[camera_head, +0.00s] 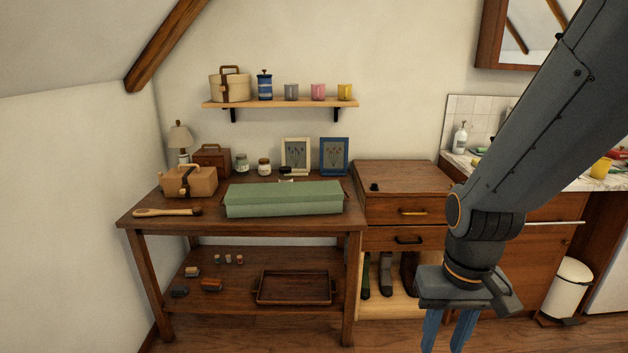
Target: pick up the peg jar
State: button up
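Small jars stand at the back of the wooden table, behind the long green box (283,199). One is a greenish glass jar (241,164). Another is a pale jar (264,167) with a dark lid. A third dark-lidded jar (286,171) is partly hidden behind the green box. I cannot tell which one is the peg jar, as their contents are too small to make out. My gripper (448,336) hangs at the lower right, in front of the cabinet and well away from the jars. Its two blue fingers are apart with nothing visible between them; their tips are cut off.
The table (210,214) also holds a basket (190,182), a brush (165,212), a lamp and two picture frames (334,155). The wall shelf (280,104) above bears several cups and a canister. A drawer cabinet (404,178) adjoins the table. The table's front right is clear.

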aim_at(283, 178)
jog(key=u, duration=0.7)
jog(key=i, duration=1.1)
jog(key=z, duration=0.45)
jog(key=i, duration=1)
jog(key=z, duration=0.6)
